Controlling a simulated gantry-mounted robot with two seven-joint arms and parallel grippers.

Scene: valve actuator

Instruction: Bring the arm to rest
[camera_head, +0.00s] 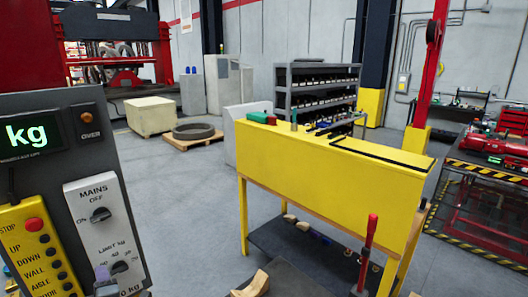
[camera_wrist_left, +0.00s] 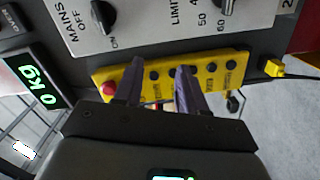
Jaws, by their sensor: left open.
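My left gripper (camera_head: 105,282) shows at the bottom left of the head view, in front of the control panel (camera_head: 105,165). In the left wrist view its two dark fingers (camera_wrist_left: 163,88) are apart with nothing held between them. They overlap the yellow push-button box (camera_wrist_left: 215,75) in the picture; I cannot tell whether they touch it. The mains knob (camera_head: 100,215) and the limit knob (camera_head: 120,267) sit on a grey plate, also seen in the left wrist view. My right gripper is not in view.
A yellow workbench (camera_head: 325,170) stands right of the panel, with a red-handled tool (camera_head: 367,240) before it. A tyre on a pallet (camera_head: 193,131), a pale crate (camera_head: 150,115) and a shelf rack (camera_head: 318,90) stand farther back.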

